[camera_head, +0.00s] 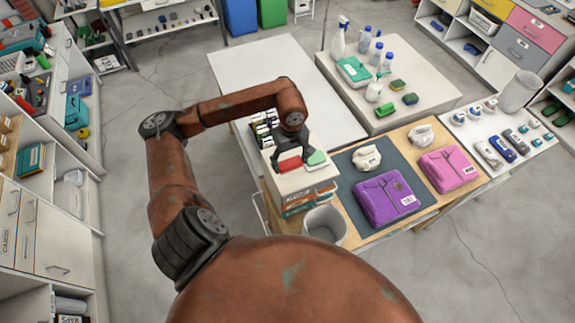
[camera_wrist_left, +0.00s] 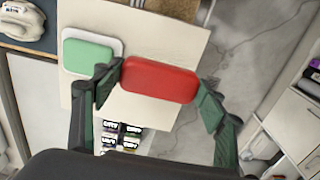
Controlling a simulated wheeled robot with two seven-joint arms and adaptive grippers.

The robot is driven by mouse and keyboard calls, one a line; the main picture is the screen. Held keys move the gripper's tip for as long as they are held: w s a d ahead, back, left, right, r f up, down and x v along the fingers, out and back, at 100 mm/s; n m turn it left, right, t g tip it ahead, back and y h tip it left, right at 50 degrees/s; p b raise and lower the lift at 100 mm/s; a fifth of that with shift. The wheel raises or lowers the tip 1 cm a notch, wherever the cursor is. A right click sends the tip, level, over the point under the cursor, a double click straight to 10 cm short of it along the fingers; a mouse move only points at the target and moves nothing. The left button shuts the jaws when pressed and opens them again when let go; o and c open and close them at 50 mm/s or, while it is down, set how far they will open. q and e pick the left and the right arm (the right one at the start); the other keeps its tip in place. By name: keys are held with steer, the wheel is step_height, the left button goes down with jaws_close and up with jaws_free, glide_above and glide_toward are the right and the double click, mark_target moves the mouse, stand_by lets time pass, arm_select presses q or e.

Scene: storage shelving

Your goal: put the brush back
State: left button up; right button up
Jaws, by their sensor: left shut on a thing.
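My left gripper (camera_head: 293,152) is shut on a red rounded block (camera_head: 290,165), which looks like the brush. In the left wrist view the red block (camera_wrist_left: 160,80) lies between the two fingers, over a pale board. No bristles show, and I cannot tell whether it touches the board. A green block (camera_head: 316,158) with a white edge sits close beside it, and the left finger is near this green block (camera_wrist_left: 88,56) in the wrist view. The pale stand top (camera_head: 312,178) is below both blocks. My right gripper is not in view.
Small labelled containers (camera_head: 262,128) stand behind the stand. A grey bin (camera_head: 325,224) is in front of it. To the right, a wooden table (camera_head: 425,203) holds purple and pink folded items. The white table (camera_head: 270,60) behind is largely bare.

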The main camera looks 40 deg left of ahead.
mark_target(288, 168)
arm_select(q)
steer(key=shift+s+a+f, duration=0.2)
steer(key=shift+a+f, duration=0.25)
steer(key=shift+f, duration=0.05)
step_height(288, 168, down, 3)
steer(key=shift+r+p, duration=0.1)
steer(key=shift+p, duration=0.95)
steer(key=shift+a+f, duration=0.1)
steer(key=shift+f, duration=0.15)
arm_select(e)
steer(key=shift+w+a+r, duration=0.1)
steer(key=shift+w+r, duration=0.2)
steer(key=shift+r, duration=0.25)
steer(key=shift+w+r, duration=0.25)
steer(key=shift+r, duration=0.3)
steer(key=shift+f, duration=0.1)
arm_select(q)
steer(key=shift+f+b, duration=0.2)
steer(key=shift+b, duration=0.1)
steer(key=o, duration=1.2)
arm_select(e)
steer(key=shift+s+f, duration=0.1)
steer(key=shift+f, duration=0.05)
arm_select(q)
steer(key=shift+r, duration=0.1)
